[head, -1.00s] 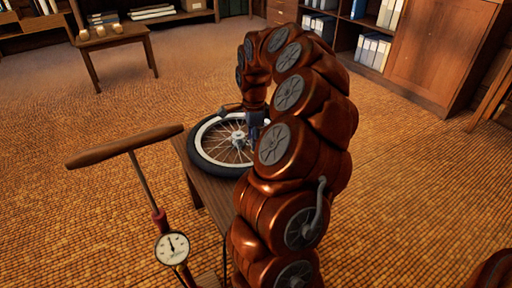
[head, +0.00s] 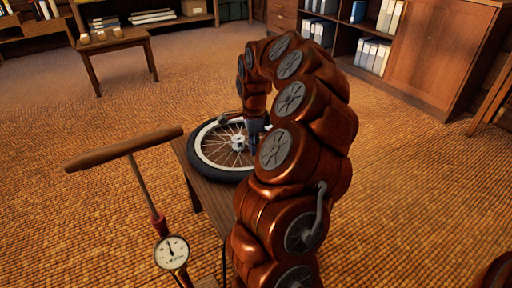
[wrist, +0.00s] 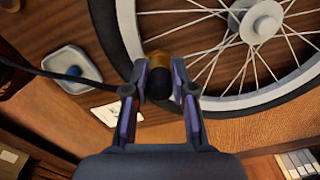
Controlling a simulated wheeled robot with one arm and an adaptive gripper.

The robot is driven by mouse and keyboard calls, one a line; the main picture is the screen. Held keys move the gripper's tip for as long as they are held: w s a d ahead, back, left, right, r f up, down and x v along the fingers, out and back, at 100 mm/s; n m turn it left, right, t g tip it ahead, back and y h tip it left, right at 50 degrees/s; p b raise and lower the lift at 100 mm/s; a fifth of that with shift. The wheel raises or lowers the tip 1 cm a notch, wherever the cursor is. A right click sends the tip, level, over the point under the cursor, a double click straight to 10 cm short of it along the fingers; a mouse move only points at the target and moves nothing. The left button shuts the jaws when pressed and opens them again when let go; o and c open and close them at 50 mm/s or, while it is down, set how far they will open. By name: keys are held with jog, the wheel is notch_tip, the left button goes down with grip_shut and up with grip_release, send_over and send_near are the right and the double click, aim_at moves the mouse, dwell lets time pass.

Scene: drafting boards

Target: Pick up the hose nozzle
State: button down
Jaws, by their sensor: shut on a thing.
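The hose nozzle (wrist: 172,66), a short cylinder with a brass-coloured band and a dark body, is between my fingertips in the wrist view. My gripper (wrist: 166,88) is shut on it, with one finger on each side. In the head view my gripper (head: 256,130) is over the right part of the bicycle wheel (head: 196,150), and the nozzle cannot be made out there. A dark hose-like strand (wrist: 58,77) runs in from the left of the wrist view toward the gripper. Where it joins is hidden by the finger.
The wheel lies flat on a small wooden table (head: 206,190). A floor pump with a wooden handle (head: 122,150) and a round gauge (head: 171,252) stands at front left. A pale dish (wrist: 62,62) with a blue item and a white card (wrist: 104,114) lie near the wheel.

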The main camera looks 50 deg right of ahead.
jog(key=shift+r+p, duration=0.95)
jog(key=shift+r, duration=0.95)
jog(key=s+a+r+p, duration=0.1)
jog(key=s+a+p, duration=0.1)
jog(key=s+a, duration=0.7)
jog(key=a, duration=0.3)
jog(key=shift+s+a+r+p, duration=0.15)
jog(key=shift+s+a+p, duration=0.15)
jog(key=shift+s+p, duration=0.1)
jog(key=shift+r+p, duration=0.35)
jog(key=shift+r, duration=0.55)
jog(key=shift+a, duration=0.15)
jog(key=shift+s+a, duration=0.2)
jog(key=shift+a, duration=0.65)
jog(key=shift+s+a, duration=0.2)
jog(key=shift+a, duration=0.7)
jog(key=shift+s+a, duration=0.2)
jog(key=shift+a, duration=0.65)
